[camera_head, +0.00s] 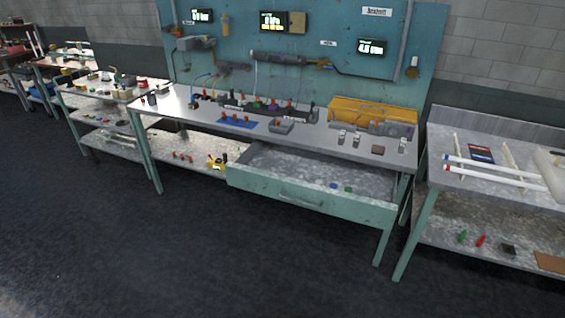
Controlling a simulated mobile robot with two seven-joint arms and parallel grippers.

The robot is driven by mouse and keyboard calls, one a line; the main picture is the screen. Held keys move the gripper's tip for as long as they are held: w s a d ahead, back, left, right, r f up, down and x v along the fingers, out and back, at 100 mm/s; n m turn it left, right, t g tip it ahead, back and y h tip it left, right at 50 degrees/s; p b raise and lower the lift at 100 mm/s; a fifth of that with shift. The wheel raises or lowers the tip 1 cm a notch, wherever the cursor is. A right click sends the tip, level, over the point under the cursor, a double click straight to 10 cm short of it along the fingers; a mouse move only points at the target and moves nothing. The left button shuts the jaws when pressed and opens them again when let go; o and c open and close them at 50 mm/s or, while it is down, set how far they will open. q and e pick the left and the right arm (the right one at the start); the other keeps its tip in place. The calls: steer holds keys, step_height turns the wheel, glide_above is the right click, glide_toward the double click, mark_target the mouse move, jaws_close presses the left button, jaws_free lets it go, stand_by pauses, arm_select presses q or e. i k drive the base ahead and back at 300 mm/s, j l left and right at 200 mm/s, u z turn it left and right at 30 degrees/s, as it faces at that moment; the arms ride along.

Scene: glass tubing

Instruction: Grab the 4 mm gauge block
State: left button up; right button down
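No block can be read as the 4 mm gauge block at this size. An open drawer (285,170) under the middle workbench holds a small blue piece (333,185) and a small green piece (348,189) near its front wall. On the bench top (330,151) at the right stand several small grey metal items, one of them here (342,137), beside a flat brown square (378,149). Neither of my grippers is in view.
A yellow toolbox (372,112) stands at the back right of the bench. A side table (440,137) with white tubes (490,171) is at the right. The drawer front (300,197) juts out over the floor. The dark floor (150,250) in front is clear.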

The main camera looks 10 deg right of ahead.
mark_target(404, 140)
steer(key=z, duration=1.25)
steer(key=i+l+u, duration=0.15)
steer(key=i, duration=0.2)
steer(key=i+l+u, duration=0.2)
steer(key=i+j, duration=0.1)
